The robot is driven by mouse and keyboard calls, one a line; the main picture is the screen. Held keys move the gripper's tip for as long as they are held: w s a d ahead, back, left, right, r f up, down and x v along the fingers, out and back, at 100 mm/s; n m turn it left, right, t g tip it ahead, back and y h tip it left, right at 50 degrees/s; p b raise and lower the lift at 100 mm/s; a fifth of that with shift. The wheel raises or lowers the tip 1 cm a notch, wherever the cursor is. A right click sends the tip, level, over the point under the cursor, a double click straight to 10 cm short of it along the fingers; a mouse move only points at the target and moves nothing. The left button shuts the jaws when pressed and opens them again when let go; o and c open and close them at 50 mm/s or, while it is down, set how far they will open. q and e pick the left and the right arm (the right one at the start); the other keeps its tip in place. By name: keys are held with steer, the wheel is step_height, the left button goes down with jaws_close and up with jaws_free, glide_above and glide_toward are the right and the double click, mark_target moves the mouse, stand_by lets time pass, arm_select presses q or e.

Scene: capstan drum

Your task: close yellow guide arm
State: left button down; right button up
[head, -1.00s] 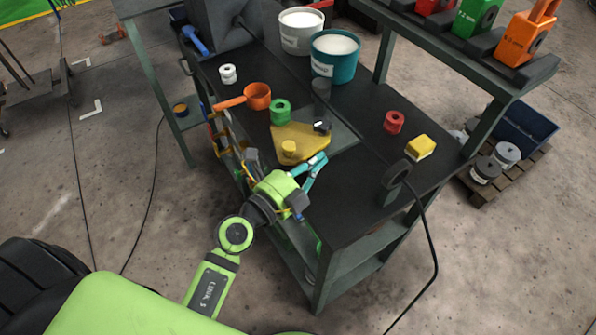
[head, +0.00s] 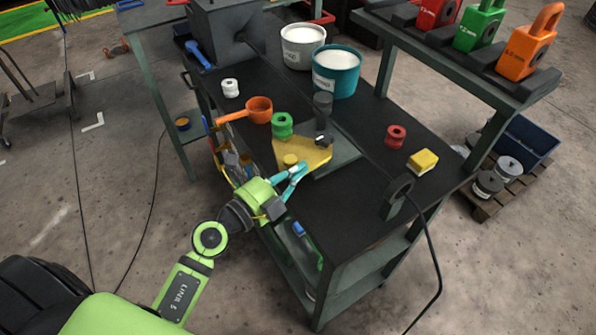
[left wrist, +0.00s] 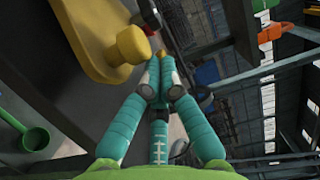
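The yellow guide arm (head: 308,153) is a flat plate on the dark bench top, with a round yellow knob (head: 290,160) at its near corner. In the left wrist view the plate (left wrist: 92,40) and its knob (left wrist: 131,44) are at upper left. My left gripper (head: 303,167), with teal fingers, is beside the plate's near edge, just right of the knob. In the left wrist view its fingertips (left wrist: 158,78) are drawn together with nothing seen between them, below and right of the knob. I cannot tell whether they touch the plate. My right gripper is not in view.
A red spool (head: 396,136) and yellow block (head: 423,161) sit right.

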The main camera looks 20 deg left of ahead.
mark_target(282, 170)
arm_select(q)
steer(key=shift+a+h, duration=0.2)
steer(key=shift+h, duration=0.1)
steer(key=shift+w+a+m+g+h+b, duration=0.1)
steer(key=shift+a+m+g+h+b, duration=0.1)
steer(key=shift+m+g+h+b, duration=0.15)
steer(key=a+m+g+h+b, duration=0.1)
steer(key=a+m+h+b, duration=0.1)
steer(key=b, duration=0.1)
steer(key=shift+w+f+g+h, duration=0.2)
steer(key=shift+w+g+h, duration=0.05)
steer(key=shift+w+g, duration=0.15)
steer(key=shift+w+a+m+g+h+b, duration=0.4)
steer(key=shift+a+m+g+h+b, duration=0.35)
steer(key=shift+b, duration=0.4)
steer(key=m+g+h+b, duration=0.1)
steer(key=w+a+m+g+h+b, duration=0.1)
steer(key=b, duration=0.1)
steer(key=shift+a, duration=0.1)
steer(key=w+m+g+h+b, duration=0.1)
steer(key=a+m+g+b, duration=0.1)
steer(key=g+b, duration=0.1)
steer(key=shift+w+a+r+h, duration=0.1)
steer(key=shift+w+a+h, duration=0.15)
steer(key=shift+w+h, duration=0.15)
steer(key=shift+w+a+r+b, duration=0.1)
steer(key=shift+w+a+b, duration=0.25)
steer(key=shift+b, duration=0.3)
steer(key=shift+w, duration=0.2)
steer(key=shift+d, duration=0.1)
